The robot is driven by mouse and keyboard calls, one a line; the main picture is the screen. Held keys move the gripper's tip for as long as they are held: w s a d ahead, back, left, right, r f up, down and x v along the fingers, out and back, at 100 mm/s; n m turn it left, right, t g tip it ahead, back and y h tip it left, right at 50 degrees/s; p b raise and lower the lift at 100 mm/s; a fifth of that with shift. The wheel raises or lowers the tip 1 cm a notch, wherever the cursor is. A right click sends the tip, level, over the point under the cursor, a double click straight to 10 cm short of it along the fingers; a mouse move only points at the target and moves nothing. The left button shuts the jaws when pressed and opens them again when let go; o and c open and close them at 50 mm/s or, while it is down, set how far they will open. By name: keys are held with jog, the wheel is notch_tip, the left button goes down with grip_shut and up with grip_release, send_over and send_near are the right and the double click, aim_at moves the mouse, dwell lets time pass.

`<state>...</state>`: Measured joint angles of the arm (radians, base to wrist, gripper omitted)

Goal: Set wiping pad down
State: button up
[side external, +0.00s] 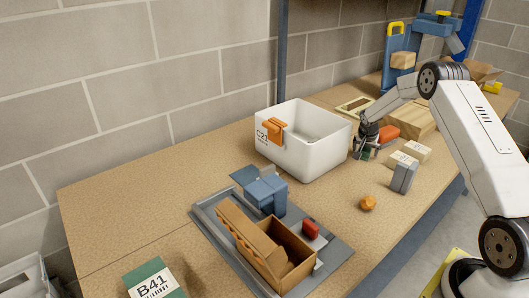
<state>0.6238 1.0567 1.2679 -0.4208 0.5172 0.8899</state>
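My gripper (366,146) points down, low over the table just right of the white bin. A small dark green patch (366,155) shows at its fingertips. It may be the wiping pad, but it is too small to tell, and I cannot tell whether it is held or touches the table. The finger gap is not clear. An orange-red block (388,132) lies just behind and right of the gripper.
The white bin (325,158) with an orange clip (274,130) stands left of the gripper. A grey block (404,177), small boxes (418,151) and an orange lump (368,203) lie right and in front. A grey tray (338,250) holds an open cardboard box (290,250). Bare table (140,205) lies left.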

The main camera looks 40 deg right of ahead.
aim_at(365, 150)
jog(key=shift+r, duration=0.2)
jog(key=shift+v, duration=0.75)
notch_tip(365, 150, up, 10)
jog(key=a, duration=0.1)
jog(key=shift+s, duration=0.25)
jog(key=shift+a+r, duration=0.1)
jog(key=shift+a, duration=0.05)
